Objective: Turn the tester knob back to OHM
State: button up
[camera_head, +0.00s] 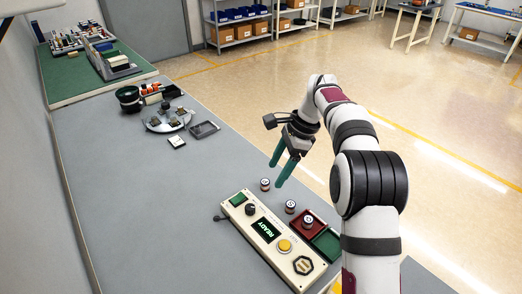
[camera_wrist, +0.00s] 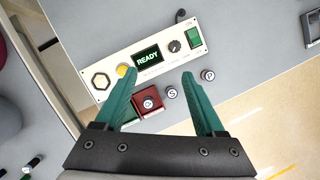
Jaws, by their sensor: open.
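The tester is a long cream box (camera_head: 237,216) lying on the grey bench. It has a green-lit screen (camera_head: 265,230) reading READY, a yellow button (camera_head: 284,245) and a hexagonal socket. Its black round knob (camera_head: 250,209) sits between the screen and a green square; the knob also shows in the wrist view (camera_wrist: 174,46). Its pointer setting is too small to read. My gripper (camera_head: 276,175) has green fingers and is open and empty, held above the bench to the right of the knob. In the wrist view the fingertips (camera_wrist: 159,73) are apart, with the knob beyond them, untouched.
Two small round parts (camera_head: 265,184) (camera_head: 290,207) stand beside the tester. A red tray (camera_head: 297,229) holds another, next to a green tray (camera_head: 328,243). A bowl feeder (camera_head: 157,125) and small grey trays lie farther back. Bench between is clear.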

jog(key=m, duration=0.2)
send_near(251, 207)
jog(key=x, duration=0.9)
